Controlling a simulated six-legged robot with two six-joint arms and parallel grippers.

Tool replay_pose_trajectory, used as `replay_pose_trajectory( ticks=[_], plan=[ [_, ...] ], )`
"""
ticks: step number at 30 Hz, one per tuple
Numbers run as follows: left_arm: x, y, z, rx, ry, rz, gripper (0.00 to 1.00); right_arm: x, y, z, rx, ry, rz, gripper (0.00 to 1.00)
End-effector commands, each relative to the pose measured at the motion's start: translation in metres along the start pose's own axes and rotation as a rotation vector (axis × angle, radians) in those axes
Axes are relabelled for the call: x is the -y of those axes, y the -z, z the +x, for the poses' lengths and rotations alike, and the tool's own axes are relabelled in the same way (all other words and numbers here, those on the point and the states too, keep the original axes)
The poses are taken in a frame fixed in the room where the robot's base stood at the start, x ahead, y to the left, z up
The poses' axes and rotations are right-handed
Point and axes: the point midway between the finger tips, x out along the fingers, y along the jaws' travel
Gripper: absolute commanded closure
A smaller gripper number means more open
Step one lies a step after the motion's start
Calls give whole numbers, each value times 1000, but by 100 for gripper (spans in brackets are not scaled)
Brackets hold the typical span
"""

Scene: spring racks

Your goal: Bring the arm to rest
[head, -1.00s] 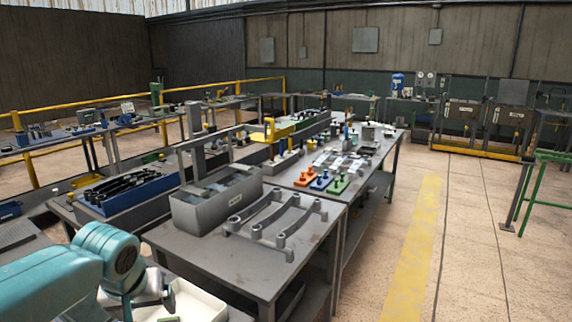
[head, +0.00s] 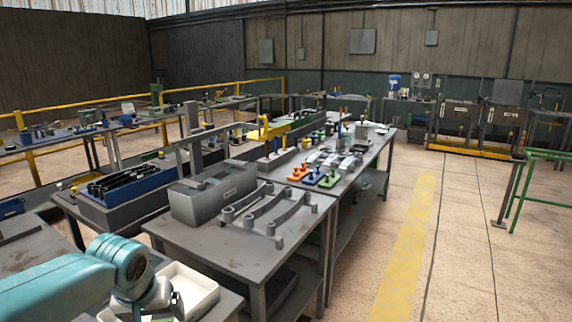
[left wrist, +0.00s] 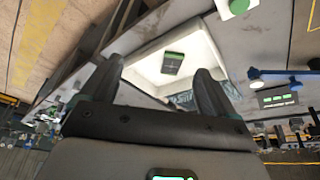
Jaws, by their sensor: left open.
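My left arm comes in from the lower left of the head view. Its gripper (head: 160,308) is low at the bottom edge, beside a white tray (head: 203,292), and partly cut off by the picture edge. In the left wrist view the two dark fingers of my left gripper (left wrist: 154,90) stand wide apart with nothing between them. Beyond them is the inside of the white tray (left wrist: 205,40), with a small dark and green item (left wrist: 173,63) in it. My right gripper is not in view.
A grey table holds a rack with curved bars (head: 262,212) and a grey bin (head: 215,198). A blue crate of dark parts (head: 125,190) stands to the left. Orange, blue and green blocks (head: 319,177) sit further back. The floor on the right, with a yellow stripe (head: 405,245), is clear.

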Motion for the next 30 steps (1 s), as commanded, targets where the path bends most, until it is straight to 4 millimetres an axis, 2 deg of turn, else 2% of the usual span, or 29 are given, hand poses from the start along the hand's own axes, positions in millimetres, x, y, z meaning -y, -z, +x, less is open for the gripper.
replay_pose_trajectory(
  ticks=[1, 8, 11, 14, 17, 18, 20, 21, 24, 27, 30],
  plan=[
    [-4, -6, 15, 16, -12, 12, 11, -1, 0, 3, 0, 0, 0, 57],
    [-28, -40, 78, 76, -89, 62, 11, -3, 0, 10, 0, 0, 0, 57],
    [-40, -64, 112, 111, -132, 81, 11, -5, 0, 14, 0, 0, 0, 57],
    [-53, -99, 151, 155, -184, 96, 11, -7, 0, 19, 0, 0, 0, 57],
    [-68, -151, 199, 213, -249, 97, 11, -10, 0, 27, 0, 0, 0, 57],
    [-73, -179, 220, 241, -276, 90, 11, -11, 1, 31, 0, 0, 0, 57],
    [-79, -222, 246, 277, -312, 75, 11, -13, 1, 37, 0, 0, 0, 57],
    [-82, -250, 261, 299, -329, 60, 11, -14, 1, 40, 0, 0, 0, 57],
    [-84, -316, 284, 343, -351, 23, 11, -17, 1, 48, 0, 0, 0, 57],
    [-81, -365, 294, 372, -348, -7, 11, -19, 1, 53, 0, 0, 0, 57],
    [-76, -393, 296, 386, -338, -23, 11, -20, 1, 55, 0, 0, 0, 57]
  ],
)
